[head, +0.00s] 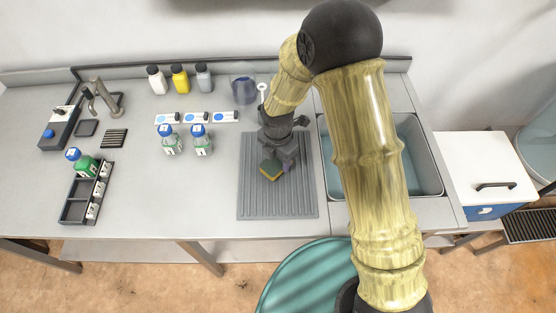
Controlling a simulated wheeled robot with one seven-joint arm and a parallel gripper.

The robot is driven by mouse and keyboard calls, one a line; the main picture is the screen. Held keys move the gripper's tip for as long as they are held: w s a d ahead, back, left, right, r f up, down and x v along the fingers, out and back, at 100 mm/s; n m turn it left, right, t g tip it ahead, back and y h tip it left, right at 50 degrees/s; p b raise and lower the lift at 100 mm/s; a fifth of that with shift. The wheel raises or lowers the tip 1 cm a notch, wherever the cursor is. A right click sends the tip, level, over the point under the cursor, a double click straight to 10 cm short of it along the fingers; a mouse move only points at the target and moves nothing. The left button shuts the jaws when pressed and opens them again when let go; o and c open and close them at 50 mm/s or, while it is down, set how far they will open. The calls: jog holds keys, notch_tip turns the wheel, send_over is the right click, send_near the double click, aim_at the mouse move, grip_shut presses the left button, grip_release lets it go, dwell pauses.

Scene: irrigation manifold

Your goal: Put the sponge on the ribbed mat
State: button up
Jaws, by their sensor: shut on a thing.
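The ribbed mat (259,203) is a grey grooved rectangle on the counter, left of the sink. My arm covers part of its upper right side.
The sink (414,168) lies right of the mat, partly behind my arm. Two bottles with blue caps (168,141) (202,141) stand left of the mat. A blue-tinted clear container (243,90) stands behind it. A dark compartment tray (78,206) is at far left.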

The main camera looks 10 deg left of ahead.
aim_at(278, 160)
jog(key=shift+f, duration=0.85)
jog(key=shift+f, duration=0.2)
jog(key=o, duration=0.9)
jog(key=shift+o, duration=0.2)
jog(key=shift+r, duration=0.1)
notch_tip(278, 160, up, 12)
jog(key=b, duration=0.1)
jog(key=shift+r, duration=0.1)
